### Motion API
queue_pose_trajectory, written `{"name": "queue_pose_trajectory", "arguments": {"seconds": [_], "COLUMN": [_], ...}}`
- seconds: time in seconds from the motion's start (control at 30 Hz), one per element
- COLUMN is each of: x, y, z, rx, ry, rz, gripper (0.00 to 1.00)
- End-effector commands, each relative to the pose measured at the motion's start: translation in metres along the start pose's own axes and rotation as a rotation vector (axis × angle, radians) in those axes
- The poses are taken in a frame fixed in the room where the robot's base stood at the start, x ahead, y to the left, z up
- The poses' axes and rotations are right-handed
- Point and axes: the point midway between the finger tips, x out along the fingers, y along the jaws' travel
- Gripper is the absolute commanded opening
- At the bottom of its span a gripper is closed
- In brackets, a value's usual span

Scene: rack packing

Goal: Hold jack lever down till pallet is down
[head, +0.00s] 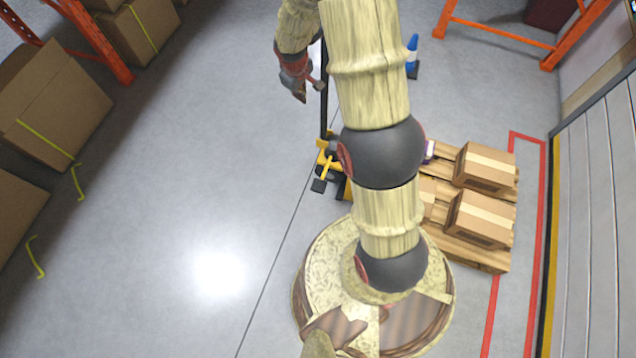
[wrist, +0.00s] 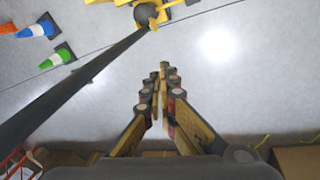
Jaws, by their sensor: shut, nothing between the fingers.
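The pallet jack shows in the head view as a yellow and black base (head: 328,165) with a tall black handle shaft (head: 324,110), partly behind my arm. In the wrist view the shaft (wrist: 80,78) runs diagonally at the left to the yellow base (wrist: 150,14). My gripper (head: 300,93) is just left of the upper shaft; its fingers (wrist: 164,72) are shut and empty. A small reddish piece lies between gripper and shaft; I cannot tell whether it is the lever. The wooden pallet (head: 470,252) carries several cardboard boxes (head: 482,217); its height above the floor is unclear.
Shelving with orange posts (head: 100,40) and large cartons (head: 62,100) stands at the left. A blue and white cone (head: 412,52) is behind the jack; green (wrist: 58,56) and orange cones show in the wrist view. A shutter wall (head: 590,200) is at right.

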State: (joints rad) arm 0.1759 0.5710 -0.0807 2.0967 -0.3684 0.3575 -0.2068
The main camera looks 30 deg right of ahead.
Motion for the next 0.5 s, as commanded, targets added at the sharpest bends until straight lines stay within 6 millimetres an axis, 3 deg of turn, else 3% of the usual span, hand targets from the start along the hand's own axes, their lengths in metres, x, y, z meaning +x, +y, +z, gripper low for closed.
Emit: {"name": "queue_pose_trajectory", "arguments": {"seconds": [0.03,0.27,0.5], "x": [0.027,0.14,0.255], "y": [-0.001,-0.013,-0.047], "z": [0.004,0.022,0.064], "rx": [-0.018,-0.11,-0.202], "ry": [-0.018,-0.057,-0.083], "rz": [-0.012,-0.062,-0.135], "gripper": [0.0,0.0,0.0]}}
